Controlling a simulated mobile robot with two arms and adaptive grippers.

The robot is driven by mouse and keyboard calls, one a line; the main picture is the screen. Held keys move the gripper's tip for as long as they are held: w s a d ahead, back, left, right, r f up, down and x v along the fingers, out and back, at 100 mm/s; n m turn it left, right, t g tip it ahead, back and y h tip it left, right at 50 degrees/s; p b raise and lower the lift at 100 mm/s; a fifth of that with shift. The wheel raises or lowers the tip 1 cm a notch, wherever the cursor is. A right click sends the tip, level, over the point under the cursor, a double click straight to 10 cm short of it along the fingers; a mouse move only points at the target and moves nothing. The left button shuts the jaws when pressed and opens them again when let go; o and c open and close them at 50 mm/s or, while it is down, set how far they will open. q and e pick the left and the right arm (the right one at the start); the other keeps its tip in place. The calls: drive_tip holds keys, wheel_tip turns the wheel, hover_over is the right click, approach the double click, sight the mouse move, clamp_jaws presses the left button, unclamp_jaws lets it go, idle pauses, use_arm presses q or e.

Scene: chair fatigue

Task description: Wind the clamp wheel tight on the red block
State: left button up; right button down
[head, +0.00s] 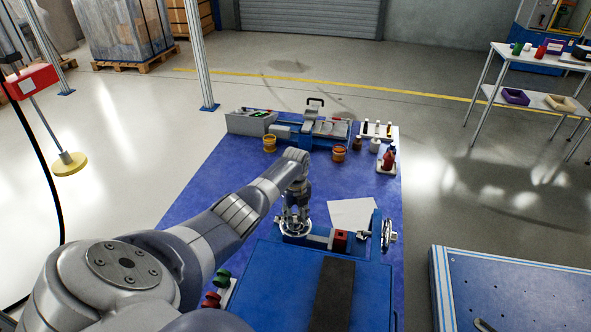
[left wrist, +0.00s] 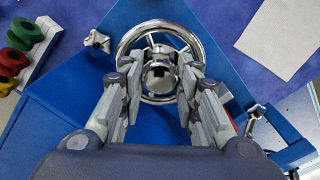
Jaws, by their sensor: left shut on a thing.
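The clamp wheel (head: 296,230) is a shiny metal handwheel at the left end of the clamp, on the near blue fixture. It also shows in the left wrist view (left wrist: 125,50), with its round hub (left wrist: 158,78) between my fingers. My left gripper (head: 294,213) reaches down over the wheel from above. In the left wrist view my left gripper (left wrist: 160,72) is shut on the wheel at its hub. The red block (head: 340,240) sits in the clamp to the right of the wheel. My right gripper is not seen.
A second handwheel (head: 389,233) stands at the fixture's right side. A white sheet (head: 352,213) lies behind the clamp. Green and red rings (left wrist: 20,45) sit on a rack at left. A blue machine (head: 312,128) and orange containers (head: 269,143) stand farther back on the blue mat (head: 215,175).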

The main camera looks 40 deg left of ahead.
sight(296, 219)
use_arm(q)
drive_tip(key=m+b, duration=0.1)
drive_tip(key=m, duration=0.4)
drive_tip(key=shift+f+m+b, duration=0.1)
drive_tip(key=shift+m+b, duration=0.2)
drive_tip(key=shift+b, duration=0.1)
drive_tip(key=shift+m+b, duration=0.75)
drive_tip(key=shift+m, duration=1.35)
drive_tip(key=o, duration=1.1)
drive_tip(key=shift+r, duration=0.2)
wheel_tip(296, 219, up, 12)
drive_tip(key=shift+f, duration=0.1)
